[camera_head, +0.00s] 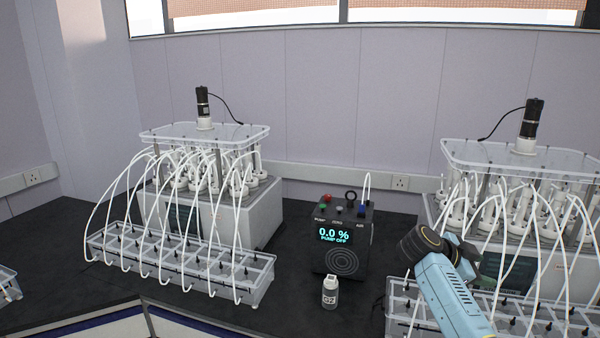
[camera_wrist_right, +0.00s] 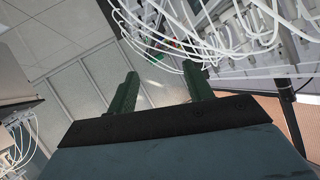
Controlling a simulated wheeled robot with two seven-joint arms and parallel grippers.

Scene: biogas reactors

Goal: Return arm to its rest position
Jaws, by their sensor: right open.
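My right arm (camera_head: 450,290) comes in from the lower right in the head view, a light blue link with a dark rounded joint, in front of the right reactor (camera_head: 565,225). In the right wrist view my right gripper (camera_wrist_right: 161,86) has two green fingers standing apart with nothing between them. White tubes and reactor parts show beyond the fingers, and the fingers appear clear of them. My left gripper is not in view.
A left reactor (camera_head: 255,215) with a tube-filled clear rack (camera_head: 262,283) stands on the dark bench. Between the reactors are a black pump box (camera_head: 341,263) reading 0.0 % PUMP OFF and a small bottle (camera_head: 330,292). Another clear rack (camera_head: 400,310) lies beside my right arm.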

